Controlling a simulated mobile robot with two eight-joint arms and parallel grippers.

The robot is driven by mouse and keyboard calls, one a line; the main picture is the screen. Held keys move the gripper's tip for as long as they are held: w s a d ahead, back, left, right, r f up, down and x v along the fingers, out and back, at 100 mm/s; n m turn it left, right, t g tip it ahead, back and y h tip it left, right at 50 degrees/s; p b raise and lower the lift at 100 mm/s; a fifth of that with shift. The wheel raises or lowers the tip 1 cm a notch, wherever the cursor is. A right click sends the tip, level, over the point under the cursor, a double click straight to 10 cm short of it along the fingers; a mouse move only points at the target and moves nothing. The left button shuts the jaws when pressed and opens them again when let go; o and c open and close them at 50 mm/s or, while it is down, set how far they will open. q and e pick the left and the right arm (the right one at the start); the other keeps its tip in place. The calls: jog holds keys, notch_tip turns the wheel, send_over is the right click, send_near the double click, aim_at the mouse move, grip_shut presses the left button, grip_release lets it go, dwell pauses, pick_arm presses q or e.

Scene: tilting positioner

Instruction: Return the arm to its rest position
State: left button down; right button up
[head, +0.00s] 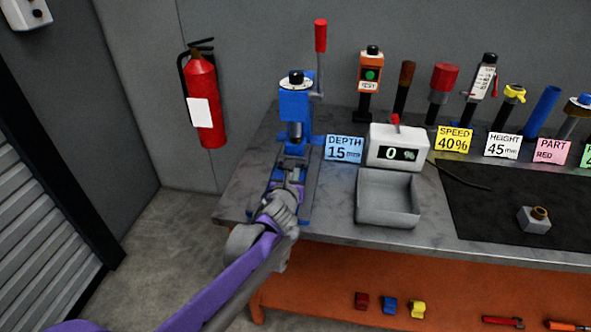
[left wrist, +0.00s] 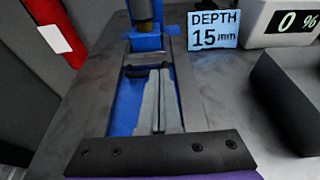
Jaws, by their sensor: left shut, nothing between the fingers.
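My left arm, with a purple link (head: 235,275), comes in from the lower left in the head view. My left gripper (head: 291,178) is over the front part of a blue press (head: 296,103) at the left end of the workbench. Its fingers look closed together with nothing between them. In the left wrist view the gripper (left wrist: 160,90) points along the press's blue bed (left wrist: 127,105). I cannot tell whether the fingertips touch the bed. My right gripper is not in view.
A blue depth sign (head: 344,149), a grey open bin (head: 388,200) and a box reading 0 % (head: 396,149) stand right of the press. A red-knobbed lever (head: 320,38) rises above it. A fire extinguisher (head: 205,105) hangs at left. The floor (head: 165,235) left of the bench is clear.

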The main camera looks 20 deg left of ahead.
pick_arm(q)
jog(key=shift+s, duration=0.2)
jog(key=s+n+p, duration=0.1)
jog(key=s+n, duration=0.1)
jog(key=n, duration=0.1)
jog(key=s+r+n+g+p, duration=0.1)
jog(key=s+n, duration=0.1)
jog(key=s+r+n+g+p, duration=0.1)
jog(key=s+n, duration=0.2)
jog(key=shift+d+n, duration=0.25)
jog(key=shift+n, duration=0.05)
jog(key=s+d+f+n+g+h+p, duration=0.1)
jog(key=s+d+n+g+p, duration=0.2)
jog(key=s+n, duration=0.9)
jog(key=s+d+f+n+g+h+p, duration=0.2)
jog(key=s+d+n+p, duration=0.3)
jog(key=s+n, duration=0.7)
jog(key=shift+s+d+n+g+h, duration=0.3)
jog(key=shift+s+d+g, duration=0.15)
jog(key=shift+g, duration=0.45)
